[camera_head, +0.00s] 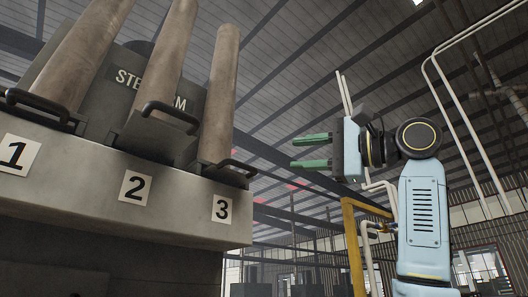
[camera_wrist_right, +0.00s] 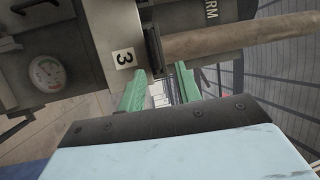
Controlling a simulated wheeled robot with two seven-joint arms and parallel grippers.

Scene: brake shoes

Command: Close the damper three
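Damper three (camera_head: 226,174) is a dark metal flap with a bar handle, above the white "3" label (camera_head: 222,208) and below the rusty third pipe (camera_head: 219,90). It juts out from the housing; I cannot tell how far open it is. My right gripper (camera_head: 294,153) has green fingers, spread apart and empty. It is to the right of damper three, clear of it in the head view. In the right wrist view the fingers (camera_wrist_right: 160,82) point toward the housing, with the "3" label (camera_wrist_right: 123,58) and the third pipe (camera_wrist_right: 245,40) beyond them. My left gripper is out of view.
Dampers one (camera_head: 38,108) and two (camera_head: 160,128) sit left of damper three on the same grey housing (camera_head: 100,210). A round gauge (camera_wrist_right: 47,73) shows in the right wrist view. A yellow post (camera_head: 354,250) stands behind my right arm. Open air lies between gripper and housing.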

